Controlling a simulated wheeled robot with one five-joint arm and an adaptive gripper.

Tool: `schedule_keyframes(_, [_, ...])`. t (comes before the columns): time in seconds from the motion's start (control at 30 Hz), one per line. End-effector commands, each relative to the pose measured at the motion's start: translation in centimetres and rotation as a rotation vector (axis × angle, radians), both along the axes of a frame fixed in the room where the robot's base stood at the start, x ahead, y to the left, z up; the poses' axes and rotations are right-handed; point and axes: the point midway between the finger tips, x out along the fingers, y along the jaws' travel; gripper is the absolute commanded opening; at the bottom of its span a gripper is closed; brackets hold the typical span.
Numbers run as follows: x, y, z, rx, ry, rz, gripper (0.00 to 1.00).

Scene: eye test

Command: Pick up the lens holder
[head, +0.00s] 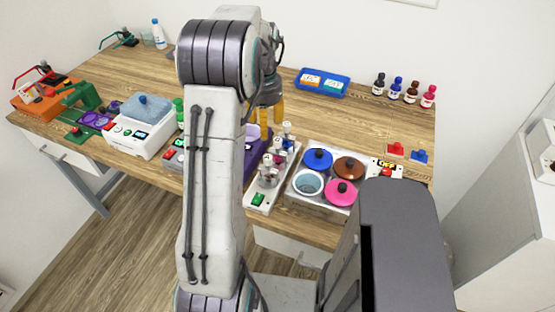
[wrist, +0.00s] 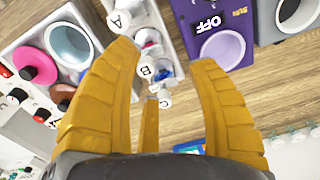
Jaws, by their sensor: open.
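I cannot tell for sure which thing is the lens holder; nothing in view is clearly one. My gripper (head: 265,115) is partly behind my arm in the head view, with yellow fingers over the table. In the wrist view my gripper (wrist: 167,58) has its fingers wide apart, with nothing held between them. A white rack (wrist: 150,18) with caps marked A, B and C shows beyond and between the fingers. The same rack (head: 257,196) stands right of my arm in the head view. A purple device (wrist: 240,55) with an OFF label is beside it.
A white tray (head: 300,195) with several coloured round pots is right of the rack. A red piece (head: 396,149) and a blue piece (head: 420,156) lie at the table's right. A blue case (head: 321,80) and several small bottles (head: 395,90) stand behind. Bare wood (head: 360,120) lies between.

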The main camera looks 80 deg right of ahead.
Motion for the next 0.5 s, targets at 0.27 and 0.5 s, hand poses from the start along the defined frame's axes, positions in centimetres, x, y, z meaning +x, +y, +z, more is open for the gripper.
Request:
schedule_keyframes(0.27, [-3.2, -0.8, -2.0, 0.02, -0.001, -0.088, 0.52])
schedule_keyframes(0.5, [-3.2, -0.8, -3.8, 0.02, -0.001, -0.088, 0.52])
